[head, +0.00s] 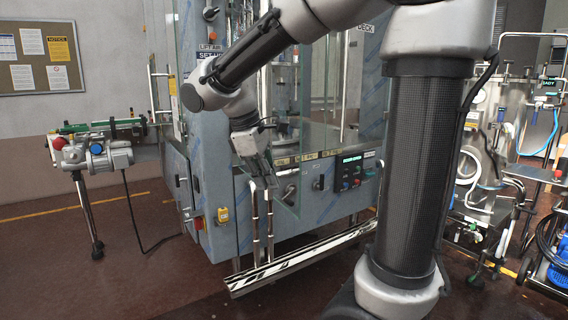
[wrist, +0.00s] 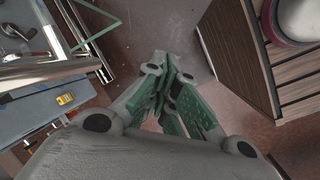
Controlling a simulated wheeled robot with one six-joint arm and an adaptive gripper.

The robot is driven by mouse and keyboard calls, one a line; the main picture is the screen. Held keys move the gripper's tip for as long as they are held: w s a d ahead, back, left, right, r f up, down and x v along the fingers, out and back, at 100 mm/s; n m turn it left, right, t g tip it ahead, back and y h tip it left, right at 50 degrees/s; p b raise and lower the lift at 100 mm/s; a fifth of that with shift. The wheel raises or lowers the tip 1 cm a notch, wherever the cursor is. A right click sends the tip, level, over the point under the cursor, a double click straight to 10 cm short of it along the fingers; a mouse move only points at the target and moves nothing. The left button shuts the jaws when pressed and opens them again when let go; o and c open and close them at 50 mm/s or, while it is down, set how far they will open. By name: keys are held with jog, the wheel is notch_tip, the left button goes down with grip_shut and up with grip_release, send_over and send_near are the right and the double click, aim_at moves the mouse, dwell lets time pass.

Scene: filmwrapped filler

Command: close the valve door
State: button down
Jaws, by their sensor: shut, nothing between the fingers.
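The filler machine (head: 335,205) stands in the middle of the head view, its lower panels covered in bluish film. Clear glass panels enclose its upper part. One glass panel (head: 288,195) stands out from the front beside my gripper and looks like an open valve door; its exact angle is hard to tell. My gripper (head: 266,184) points down in front of the machine, shut and empty. In the wrist view my gripper (wrist: 178,88) has its fingers together over the floor. A green-edged glass pane (wrist: 97,14) shows at the upper left there. I cannot tell whether my gripper touches the glass.
A conveyor with a motor (head: 100,155) is at left. Steel carts with hoses (head: 490,180) stand at right. A slatted wooden box (wrist: 265,60) shows at right in the wrist view.

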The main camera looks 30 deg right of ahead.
jog(key=w+a+r+n+h, duration=0.1)
jog(key=w+r+n+h, duration=0.4)
jog(key=w+r+n, duration=0.35)
send_near(296, 172)
notch_tip(296, 172, down, 3)
jog(key=d, duration=0.2)
jog(key=shift+d+f+m+g, duration=0.25)
jog(key=shift+d+g, duration=0.05)
jog(key=shift+d, duration=0.2)
